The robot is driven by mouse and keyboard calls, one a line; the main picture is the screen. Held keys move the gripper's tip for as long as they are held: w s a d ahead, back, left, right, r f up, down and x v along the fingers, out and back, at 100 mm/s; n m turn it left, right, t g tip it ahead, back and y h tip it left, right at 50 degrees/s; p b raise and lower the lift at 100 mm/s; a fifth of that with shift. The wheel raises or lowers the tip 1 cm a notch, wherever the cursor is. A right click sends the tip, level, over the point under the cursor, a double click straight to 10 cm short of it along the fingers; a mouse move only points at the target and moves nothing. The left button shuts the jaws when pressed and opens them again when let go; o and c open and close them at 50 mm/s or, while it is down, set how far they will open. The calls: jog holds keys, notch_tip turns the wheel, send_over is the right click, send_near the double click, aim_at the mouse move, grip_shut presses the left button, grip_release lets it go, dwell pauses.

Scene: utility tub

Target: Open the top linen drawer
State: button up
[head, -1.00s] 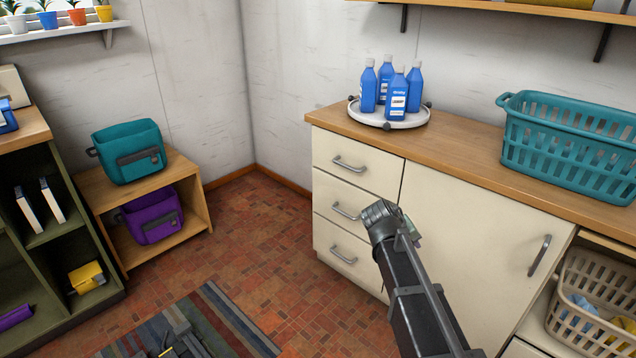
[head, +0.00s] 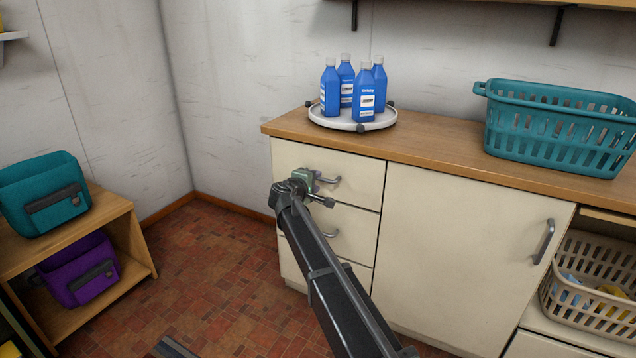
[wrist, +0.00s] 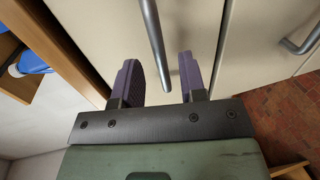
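The top drawer (head: 355,168) has a cream front and is shut, directly under the wooden counter. Its grey bar handle (head: 330,181) is partly hidden by my gripper (head: 318,188) in the head view. In the wrist view my gripper (wrist: 158,68) is open, its two purple-grey fingers spread apart. The handle bar (wrist: 152,28) runs lengthwise into the gap between them, with space visible on both sides. I cannot tell how deep the bar sits between the fingers.
Two more drawers lie below, partly behind my arm; the middle handle (head: 328,233) shows. A cupboard door (head: 465,250) is to the right. Blue bottles (head: 363,92) stand on a white turntable (head: 345,123), beside a teal basket (head: 560,130). Tiled floor (head: 215,255) lies open at left.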

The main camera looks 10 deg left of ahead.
jog(key=x, duration=0.3)
jog(key=shift+w, duration=0.25)
jog(key=shift+c, duration=0.4)
grip_shut()
